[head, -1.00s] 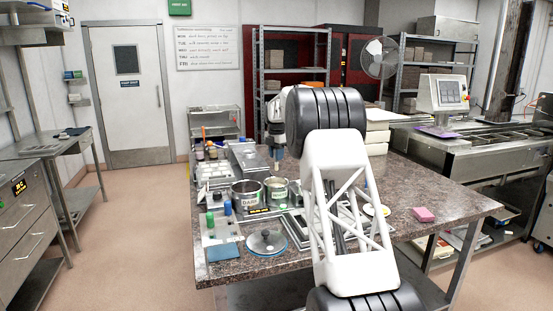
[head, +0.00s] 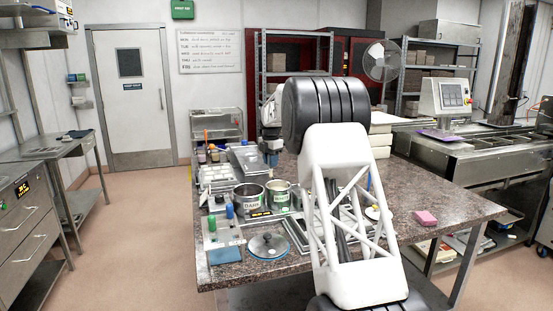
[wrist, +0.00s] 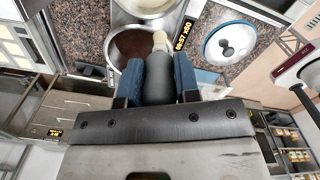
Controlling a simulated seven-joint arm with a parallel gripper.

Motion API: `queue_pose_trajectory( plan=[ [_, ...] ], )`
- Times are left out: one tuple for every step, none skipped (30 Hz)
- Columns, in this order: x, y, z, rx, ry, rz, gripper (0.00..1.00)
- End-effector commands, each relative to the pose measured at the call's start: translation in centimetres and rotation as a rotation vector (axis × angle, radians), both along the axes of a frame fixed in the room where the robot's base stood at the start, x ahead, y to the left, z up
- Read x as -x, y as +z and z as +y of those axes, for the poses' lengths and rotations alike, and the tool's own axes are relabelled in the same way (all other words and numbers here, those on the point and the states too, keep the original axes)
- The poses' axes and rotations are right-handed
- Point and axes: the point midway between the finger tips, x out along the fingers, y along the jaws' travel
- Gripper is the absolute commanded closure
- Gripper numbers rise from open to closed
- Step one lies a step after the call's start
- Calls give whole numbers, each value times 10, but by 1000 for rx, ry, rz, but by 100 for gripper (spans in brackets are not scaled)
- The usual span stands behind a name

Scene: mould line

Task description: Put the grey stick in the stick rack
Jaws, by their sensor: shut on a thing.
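The grey stick (wrist: 158,78) is a dark grey cylinder with a pale tip. My gripper (wrist: 157,92) is shut on it, with a blue finger pad on each side in the wrist view. The pale tip points toward the pots. In the head view my gripper (head: 272,158) is partly hidden behind my arm, and I cannot make out the stick there. The stick rack (head: 222,241) appears to be the pale plate at the table's front left. A green stick (head: 212,224) and a blue stick (head: 229,211) stand upright in it, apart from my gripper.
A pot labelled DARK (head: 249,200) and a second pot (head: 281,194) stand behind and right of the rack. A pink block (head: 426,218) lies on the clear right side of the table.

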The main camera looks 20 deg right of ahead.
Motion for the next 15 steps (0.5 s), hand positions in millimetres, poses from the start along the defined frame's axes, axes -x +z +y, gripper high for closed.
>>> queue_pose_trajectory(
  plan=[
    [8, 1, 10, 0, 2, 0, 94],
    [12, 0, 16, 0, 2, 0, 94],
    [18, 0, 24, 0, 2, -1, 94],
    [24, -2, 30, 0, 2, 0, 94],
    [29, -2, 35, 0, 2, 0, 94],
    [36, -3, 43, 0, 2, 0, 94],
    [41, -4, 48, 0, 2, -1, 94],
    [46, -5, 54, 0, 2, 0, 94],
    [53, -6, 62, 0, 2, -1, 94],
    [59, -7, 67, 0, 2, 0, 94],
    [64, -8, 72, 0, 2, -1, 94],
    [72, -9, 79, 0, 2, -1, 94],
    [78, -10, 85, 0, 2, 0, 94],
    [84, -12, 90, 0, 2, 0, 94],
    [92, -12, 97, 0, 2, -1, 94]
  ],
)
